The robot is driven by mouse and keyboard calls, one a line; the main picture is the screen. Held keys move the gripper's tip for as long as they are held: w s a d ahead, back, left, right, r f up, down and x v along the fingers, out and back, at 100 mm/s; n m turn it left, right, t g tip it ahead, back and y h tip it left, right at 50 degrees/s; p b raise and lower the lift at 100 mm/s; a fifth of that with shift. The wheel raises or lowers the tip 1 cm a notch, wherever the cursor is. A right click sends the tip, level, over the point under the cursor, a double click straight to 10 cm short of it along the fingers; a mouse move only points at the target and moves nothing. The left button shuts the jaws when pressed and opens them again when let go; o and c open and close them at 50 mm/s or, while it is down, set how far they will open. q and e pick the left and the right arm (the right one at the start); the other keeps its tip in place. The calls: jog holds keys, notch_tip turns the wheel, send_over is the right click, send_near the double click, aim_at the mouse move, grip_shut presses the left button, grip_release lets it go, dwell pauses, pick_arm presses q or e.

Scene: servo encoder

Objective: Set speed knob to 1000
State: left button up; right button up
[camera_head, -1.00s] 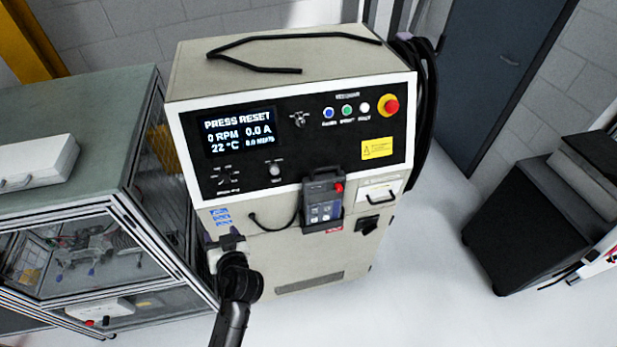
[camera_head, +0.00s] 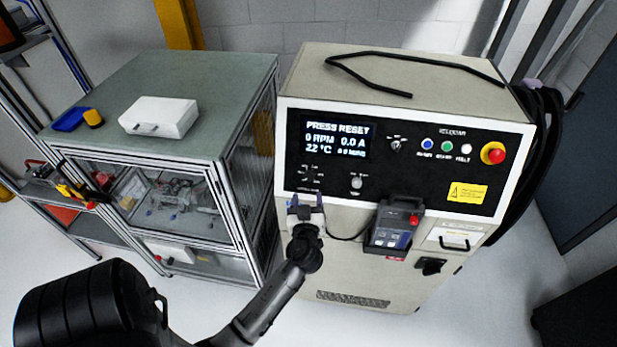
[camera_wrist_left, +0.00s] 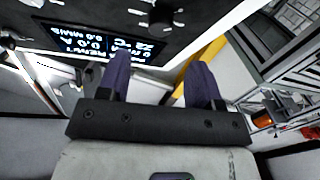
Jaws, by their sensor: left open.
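The cream cabinet (camera_head: 355,225) has a black panel with a lit display (camera_head: 336,141) reading "PRESS RESET", 0 RPM and 0.0 A. What looks like the speed knob (camera_head: 311,178) is the small dial with marks around it, below the display at the panel's lower left. Its setting is too small to read. My left gripper (camera_head: 305,209) is open and empty, just below this dial and apart from it. In the left wrist view the gripper's purple fingers (camera_wrist_left: 159,72) point toward the panel, with the dark knob (camera_wrist_left: 160,14) ahead between them. My right gripper is out of view.
Another knob (camera_head: 356,183) sits right of the dial. Coloured buttons and a red emergency stop (camera_head: 493,153) are at the panel's right. A handheld pendant (camera_head: 394,226) hangs below, its cable near my gripper. A glass-sided bench (camera_head: 150,200) stands close on the left.

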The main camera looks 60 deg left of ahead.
aim_at(309, 178)
pick_arm(q)
jog(key=p+x, duration=0.1)
jog(key=x, duration=0.4)
jog(key=shift+w+a+r+p, duration=0.1)
jog(key=shift+a+p, duration=0.1)
jog(key=shift+p, duration=0.1)
jog(key=shift+x, duration=0.95)
jog(key=c, duration=0.9)
jog(key=shift+m, duration=0.3)
